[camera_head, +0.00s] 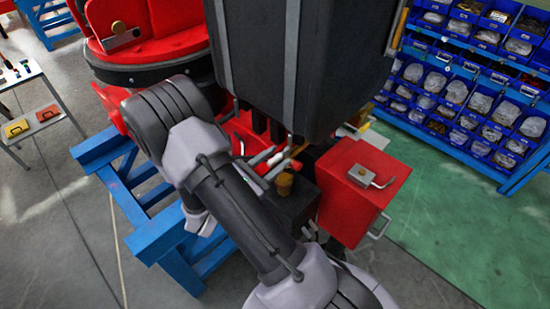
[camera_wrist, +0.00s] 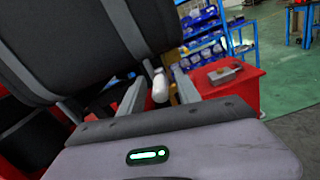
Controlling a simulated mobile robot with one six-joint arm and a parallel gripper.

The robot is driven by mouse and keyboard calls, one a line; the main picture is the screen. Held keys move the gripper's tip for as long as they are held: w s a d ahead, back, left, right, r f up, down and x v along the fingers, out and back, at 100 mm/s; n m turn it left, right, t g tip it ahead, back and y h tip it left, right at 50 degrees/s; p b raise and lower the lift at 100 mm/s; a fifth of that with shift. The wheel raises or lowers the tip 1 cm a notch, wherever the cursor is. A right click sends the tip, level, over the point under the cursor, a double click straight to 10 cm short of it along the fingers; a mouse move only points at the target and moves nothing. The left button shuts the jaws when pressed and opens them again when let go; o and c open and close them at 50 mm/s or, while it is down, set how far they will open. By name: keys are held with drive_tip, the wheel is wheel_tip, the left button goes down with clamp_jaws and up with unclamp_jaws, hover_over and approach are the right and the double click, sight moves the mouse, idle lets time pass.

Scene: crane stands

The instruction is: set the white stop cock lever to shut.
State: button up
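The white stop cock lever (camera_wrist: 160,88) shows in the wrist view as a rounded white end on a slim stem. It sits between the two fingers of my gripper (camera_wrist: 159,74), with gaps visible on both sides. The fingers are open and not closed on it. In the head view my gripper (camera_head: 270,162) reaches in under a large dark housing (camera_head: 305,60), partly hidden behind my own arm. A small white piece between the fingers there seems to be the lever. The valve body behind it is not clear.
A red box (camera_head: 365,190) with a metal latch on top stands right of my gripper. A brown knob (camera_head: 284,183) is close below the fingers. The dark housing hangs close above. A blue stand (camera_head: 160,220) is at left. Blue bin shelves (camera_head: 470,90) are behind right.

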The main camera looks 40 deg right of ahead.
clamp_jaws()
idle(1.4)
